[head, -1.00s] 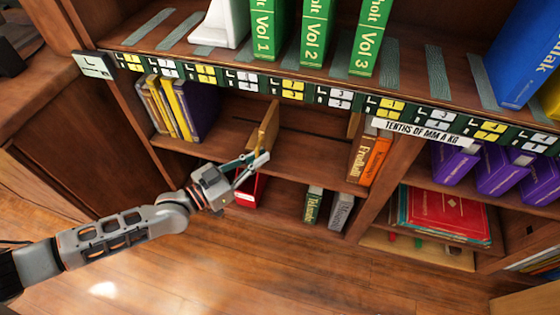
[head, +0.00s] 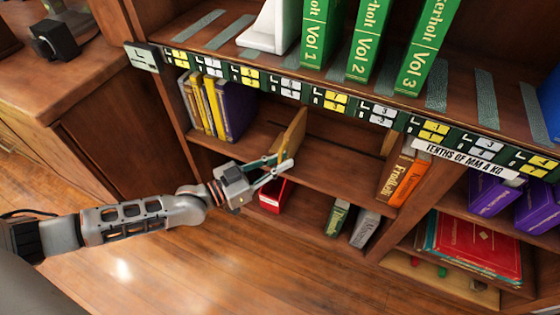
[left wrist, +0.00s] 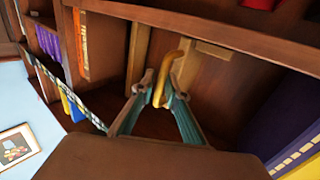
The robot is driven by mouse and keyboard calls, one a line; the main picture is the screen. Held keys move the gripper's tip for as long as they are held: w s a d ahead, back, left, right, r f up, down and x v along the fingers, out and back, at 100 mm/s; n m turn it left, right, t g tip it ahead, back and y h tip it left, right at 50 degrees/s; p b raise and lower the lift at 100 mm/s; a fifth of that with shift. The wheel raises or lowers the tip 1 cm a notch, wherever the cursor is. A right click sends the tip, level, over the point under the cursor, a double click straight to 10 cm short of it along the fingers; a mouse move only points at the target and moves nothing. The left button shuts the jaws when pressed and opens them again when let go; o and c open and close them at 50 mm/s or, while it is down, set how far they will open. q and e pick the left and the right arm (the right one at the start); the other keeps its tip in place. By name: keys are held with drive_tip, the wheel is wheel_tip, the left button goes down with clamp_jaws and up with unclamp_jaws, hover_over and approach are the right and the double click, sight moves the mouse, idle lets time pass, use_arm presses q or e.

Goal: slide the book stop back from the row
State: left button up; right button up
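The book stop (head: 293,132) is an upright wooden board on the middle shelf, with a gap between it and the books to its left. In the left wrist view its curved yellow handle (left wrist: 170,72) stands out from the board. My left gripper (head: 283,163) reaches in from the front, and its teal fingers close in on both sides of the handle. The left wrist view shows the fingertips (left wrist: 160,86) drawn together with the handle between them. The row of yellow and purple books (head: 215,105) stands to the left. My right gripper is not in view.
The shelf right of the stop is bare up to the orange books (head: 403,175). A red box (head: 273,196) and leaning books (head: 338,217) are on the shelf below. A label strip (head: 290,88) edges the shelf above, which holds green volumes (head: 368,40).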

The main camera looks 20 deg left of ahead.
use_arm(q)
drive_tip(key=v, duration=1.2)
